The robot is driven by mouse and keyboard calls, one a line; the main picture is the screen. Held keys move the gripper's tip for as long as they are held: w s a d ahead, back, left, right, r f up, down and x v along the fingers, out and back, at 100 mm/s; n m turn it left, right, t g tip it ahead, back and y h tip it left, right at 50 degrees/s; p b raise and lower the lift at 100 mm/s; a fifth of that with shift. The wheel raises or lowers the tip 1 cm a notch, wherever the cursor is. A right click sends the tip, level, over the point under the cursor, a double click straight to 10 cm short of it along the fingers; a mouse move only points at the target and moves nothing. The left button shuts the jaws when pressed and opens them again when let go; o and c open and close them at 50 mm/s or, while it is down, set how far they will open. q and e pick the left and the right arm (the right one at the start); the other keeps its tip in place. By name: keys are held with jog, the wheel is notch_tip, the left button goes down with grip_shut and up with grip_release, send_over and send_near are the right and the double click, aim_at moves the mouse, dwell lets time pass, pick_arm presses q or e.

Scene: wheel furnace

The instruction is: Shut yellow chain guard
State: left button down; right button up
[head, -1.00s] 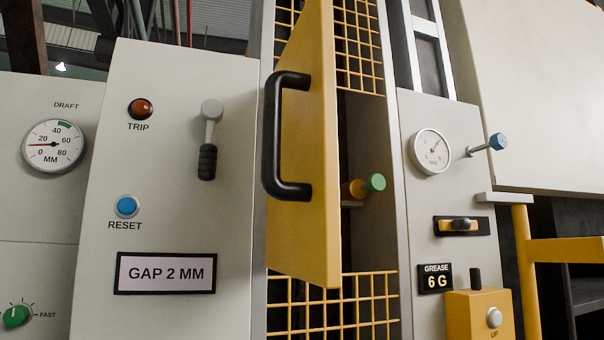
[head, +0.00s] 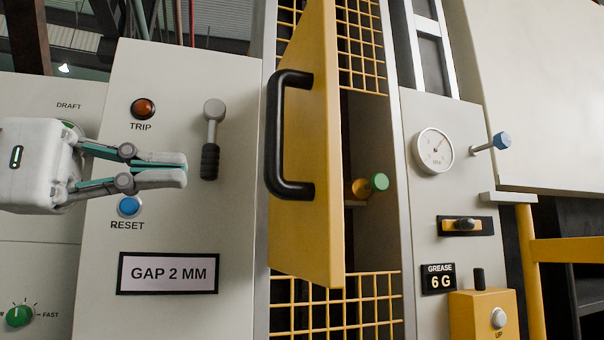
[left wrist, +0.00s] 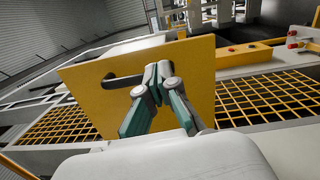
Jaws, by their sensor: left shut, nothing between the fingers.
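The yellow chain guard (head: 318,150) stands ajar in the head view, swung out from its frame, with a black handle (head: 274,135) on its face. A dark gap with a green-tipped yellow fitting (head: 372,185) shows to its right. My left gripper (head: 187,171) is shut and empty, in front of the grey panel left of the guard, apart from the handle. My right gripper is not in view.
The grey panel left of the guard carries a trip button (head: 143,109), a reset button (head: 129,206) and a lever (head: 212,140). To the right are a dial (head: 435,150), a blue-tipped lever (head: 492,143) and a yellow up-button box (head: 484,315). Yellow mesh (head: 335,305) lies below the guard.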

pick_arm(q)
jog(key=p, duration=0.5)
send_near(327, 179)
jog(key=shift+t+y, duration=0.3)
jog(key=shift+t, duration=0.1)
jog(key=x, duration=0.6)
jog(key=shift+s+d+r, duration=0.15)
jog(key=shift+d+r, duration=0.1)
jog(key=shift+d, duration=0.05)
jog(key=shift+d+f, duration=0.1)
jog(key=shift+d, duration=0.3)
jog(key=shift+d, duration=0.1)
